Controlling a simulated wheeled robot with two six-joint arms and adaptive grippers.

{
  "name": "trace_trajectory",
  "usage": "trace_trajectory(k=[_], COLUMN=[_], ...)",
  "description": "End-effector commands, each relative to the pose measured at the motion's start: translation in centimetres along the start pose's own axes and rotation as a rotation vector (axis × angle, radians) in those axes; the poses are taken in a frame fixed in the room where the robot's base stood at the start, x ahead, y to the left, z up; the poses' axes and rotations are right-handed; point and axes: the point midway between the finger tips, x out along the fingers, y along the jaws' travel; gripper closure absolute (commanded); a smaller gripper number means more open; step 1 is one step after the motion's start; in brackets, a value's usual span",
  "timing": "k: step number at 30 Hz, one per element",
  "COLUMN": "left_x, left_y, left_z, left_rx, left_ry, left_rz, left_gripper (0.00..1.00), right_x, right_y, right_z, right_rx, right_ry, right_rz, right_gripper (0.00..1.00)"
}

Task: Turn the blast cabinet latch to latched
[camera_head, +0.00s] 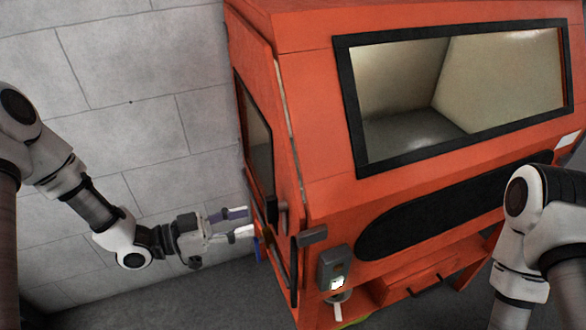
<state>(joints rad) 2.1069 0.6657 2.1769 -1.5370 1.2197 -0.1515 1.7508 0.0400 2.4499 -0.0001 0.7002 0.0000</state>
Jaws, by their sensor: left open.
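The orange blast cabinet (300,130) fills the middle and right of the view, with its windowed side door (262,175) facing left. A small grey upright handle (283,219), which looks like the latch, sits near the door's front edge. I cannot tell its setting for sure. My left gripper (241,223) is open and empty, with its fingers pointing right toward the door's lower part. Its fingertips appear a little left of the handle and apart from it. My right arm shows at the right, but its gripper is out of view.
A grey block (313,236) and a grey control box (332,268) are on the cabinet's front corner. A large dark-framed window (345,100) is above a black oval panel (385,235). A drawer (430,278) is lower down. A grey block wall (120,100) stands behind my left arm.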

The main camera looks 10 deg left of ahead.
Motion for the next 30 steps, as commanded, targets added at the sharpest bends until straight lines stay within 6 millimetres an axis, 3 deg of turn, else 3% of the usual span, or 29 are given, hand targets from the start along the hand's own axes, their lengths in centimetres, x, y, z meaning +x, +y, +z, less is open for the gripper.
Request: trace_trajectory(k=[1,4,8,19,29,30], left_x=[-0.4,-0.2,0.8,6.6,7.5,7.5], left_y=[-0.6,-1.0,-0.9,-1.1,-1.1,-1.1], left_z=[-2.0,-3.0,-2.8,-3.0,-2.9,-2.9], left_rx=[0.008,0.021,0.021,0.021,0.019,0.019], left_ry=[0.021,0.034,0.03,0.029,0.032,0.032], left_rz=[-0.02,-0.027,-0.022,-0.022,-0.027,-0.027], left_gripper=[0.58,0.58,0.58,0.58,0.58,0.65], right_x=[-1.1,-1.3,-1.2,-2.3,-2.4,-2.4], right_y=[0.0,0.0,0.0,0.0,0.0,0.0], right_z=[0.0,0.0,0.1,0.0,0.1,0.0], right_rx=[0.0,0.0,0.0,0.0,0.0,0.0], right_ry=[-0.001,-0.001,-0.002,-0.001,-0.001,-0.001], right_rz=[0.0,0.0,0.0,0.0,0.0,0.0], right_gripper=[0.6,0.6,0.6,0.6,0.6,0.6])
